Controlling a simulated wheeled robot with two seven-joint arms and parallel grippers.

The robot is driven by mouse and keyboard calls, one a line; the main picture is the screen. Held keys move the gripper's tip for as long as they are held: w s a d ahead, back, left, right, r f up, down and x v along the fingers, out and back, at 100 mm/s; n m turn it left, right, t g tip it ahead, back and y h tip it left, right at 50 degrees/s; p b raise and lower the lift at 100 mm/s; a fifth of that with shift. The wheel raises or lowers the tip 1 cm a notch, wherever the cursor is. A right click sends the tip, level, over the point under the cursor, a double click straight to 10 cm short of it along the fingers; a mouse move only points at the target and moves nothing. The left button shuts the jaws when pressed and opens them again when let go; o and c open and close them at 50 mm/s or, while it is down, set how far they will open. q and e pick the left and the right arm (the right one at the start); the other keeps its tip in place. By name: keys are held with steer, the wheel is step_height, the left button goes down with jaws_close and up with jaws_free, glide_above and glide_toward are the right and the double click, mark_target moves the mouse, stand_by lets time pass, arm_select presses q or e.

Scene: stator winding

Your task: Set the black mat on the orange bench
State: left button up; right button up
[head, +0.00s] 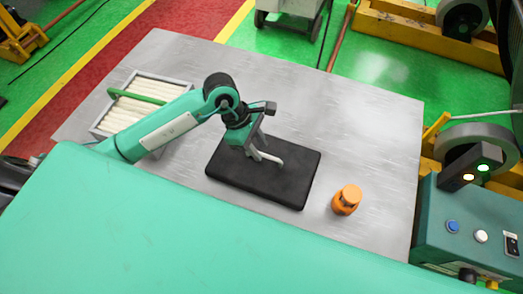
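The black mat (240,179) is a dark rectangle with rounded corners, lying flat on a grey metal tabletop (300,110) near its middle. My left gripper (267,157) is over the mat's upper middle, with its pale fingers low over the surface. I cannot tell whether the fingers touch the mat or how far apart they are. My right gripper is not in view. I see no surface that is clearly an orange bench; the top under the mat looks bare grey metal.
A small orange bottle-like object (346,199) stands right of the mat. A crate (150,87) with pale rods and a green handle sits at the left. A teal control box (465,225) with buttons and lamps is at the right edge. The tabletop's upper right is clear.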

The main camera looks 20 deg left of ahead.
arm_select(q)
steer(key=b+v, duration=0.2)
steer(key=v, duration=0.7)
steer(key=shift+r, duration=0.15)
steer(key=shift+a, duration=0.1)
